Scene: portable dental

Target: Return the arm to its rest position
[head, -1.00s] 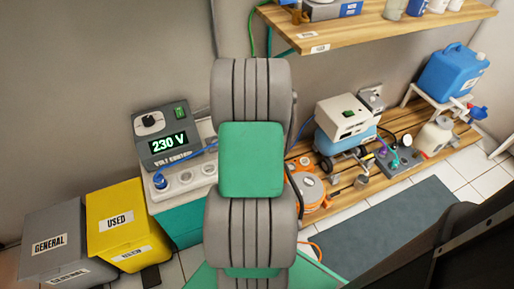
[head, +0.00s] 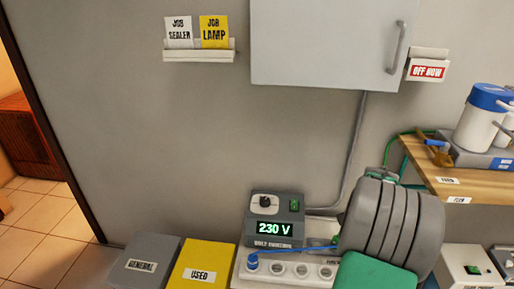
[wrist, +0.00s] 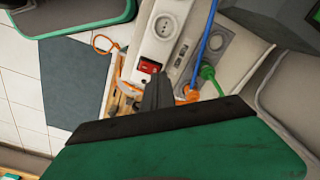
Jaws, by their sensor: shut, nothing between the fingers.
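My gripper (wrist: 157,92) shows in the wrist view as dark fingers, shut and empty, beyond my green and black hand. It points toward a white socket strip (wrist: 164,35) with a red switch (wrist: 150,66). I cannot tell how far apart the fingertips and the strip are. In the head view my grey and green arm rises at the lower right, in front of the bench area; my gripper is out of that view.
The voltage unit (head: 274,220) reads 230 V, beside the yellow USED bin (head: 203,262) and grey GENERAL bin (head: 146,262). A wall cabinet (head: 325,40) and wooden shelf (head: 450,170) are near my arm. Blue (wrist: 207,30), green and orange cables run by the strip.

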